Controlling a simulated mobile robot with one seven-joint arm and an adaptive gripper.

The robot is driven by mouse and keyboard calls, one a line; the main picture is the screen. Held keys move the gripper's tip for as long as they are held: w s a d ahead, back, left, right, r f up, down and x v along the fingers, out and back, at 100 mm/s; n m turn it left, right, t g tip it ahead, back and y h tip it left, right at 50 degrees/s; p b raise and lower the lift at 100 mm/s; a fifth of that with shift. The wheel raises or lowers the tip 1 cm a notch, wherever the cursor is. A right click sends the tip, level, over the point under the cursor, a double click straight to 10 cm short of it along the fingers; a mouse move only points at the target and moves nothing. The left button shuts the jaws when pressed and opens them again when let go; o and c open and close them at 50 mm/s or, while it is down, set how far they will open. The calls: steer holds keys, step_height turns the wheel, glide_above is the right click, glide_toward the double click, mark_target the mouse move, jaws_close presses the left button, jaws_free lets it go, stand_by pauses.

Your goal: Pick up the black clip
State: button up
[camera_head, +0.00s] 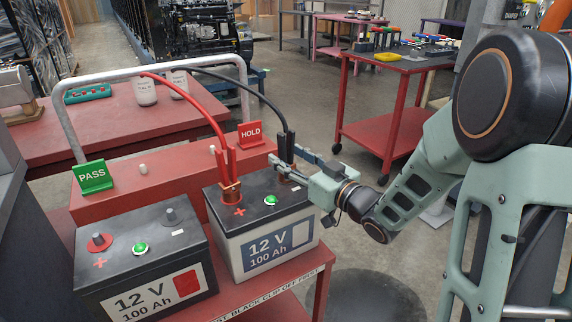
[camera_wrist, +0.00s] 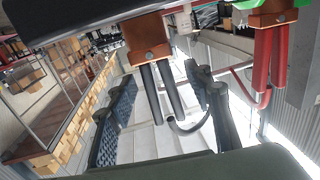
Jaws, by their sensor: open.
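The black clip (camera_head: 287,146) stands upright at the back right of the grey-and-black right battery (camera_head: 268,236), with a black cable rising from it. In the wrist view the black clip (camera_wrist: 169,88) shows two dark handles and a copper-coloured jaw part. My gripper (camera_head: 291,161) reaches in from the right at the clip. In the wrist view its two ridged fingers are apart, with the clip's handles between them; I see gaps on both sides. The clip's lower end is partly hidden by my gripper in the head view.
The red clip (camera_head: 229,172) stands on the same battery, left of my gripper, with a red cable. A second battery (camera_head: 146,262) stands at left. A HOLD sign (camera_head: 250,134), a PASS sign (camera_head: 93,176) and a grey tube frame (camera_head: 150,70) stand behind.

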steer(key=shift+x, duration=0.85)
steer(key=shift+c, duration=0.2)
steer(key=shift+f, duration=0.1)
jaws_close()
